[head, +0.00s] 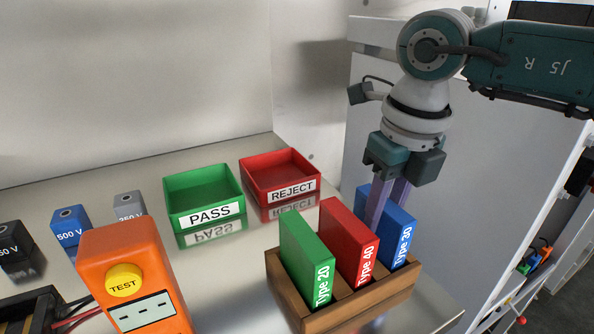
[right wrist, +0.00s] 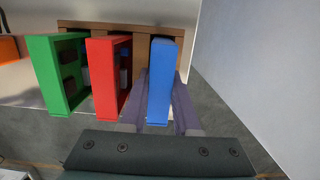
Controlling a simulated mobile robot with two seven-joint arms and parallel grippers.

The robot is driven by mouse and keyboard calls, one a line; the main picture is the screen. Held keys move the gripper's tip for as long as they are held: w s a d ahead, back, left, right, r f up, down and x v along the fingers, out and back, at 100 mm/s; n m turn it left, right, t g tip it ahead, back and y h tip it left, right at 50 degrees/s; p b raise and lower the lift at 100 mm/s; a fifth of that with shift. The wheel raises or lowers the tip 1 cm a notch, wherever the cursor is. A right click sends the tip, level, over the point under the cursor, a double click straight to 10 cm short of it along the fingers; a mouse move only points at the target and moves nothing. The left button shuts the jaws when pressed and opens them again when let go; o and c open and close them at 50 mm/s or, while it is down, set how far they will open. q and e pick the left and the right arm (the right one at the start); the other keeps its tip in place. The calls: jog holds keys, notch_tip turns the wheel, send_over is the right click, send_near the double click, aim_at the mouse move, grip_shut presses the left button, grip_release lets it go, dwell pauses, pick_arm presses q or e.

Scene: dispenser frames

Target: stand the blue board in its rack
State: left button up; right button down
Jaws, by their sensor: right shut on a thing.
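The blue board (head: 392,236), marked Type 30, stands upright in the right-hand slot of the wooden rack (head: 362,308). My right gripper (head: 386,215) is above the rack with its fingers on both sides of the blue board, shut on it. In the right wrist view the blue board (right wrist: 161,85) shows between the two fingers (right wrist: 160,108), over the right end of the rack (right wrist: 140,30). How deep the board's lower edge sits is hidden by the rack's walls. My left gripper is in neither view.
A green board (head: 305,262), Type 20, and a red board (head: 350,240), Type 40, stand in the other slots. Behind are a green PASS tray (head: 203,192) and a red REJECT tray (head: 280,178). An orange tester (head: 130,270) stands at left. A wall panel is close at right.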

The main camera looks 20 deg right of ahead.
jog(key=shift+f, duration=0.1)
jog(key=c, duration=0.6)
grip_release()
jog(key=shift+c, duration=0.2)
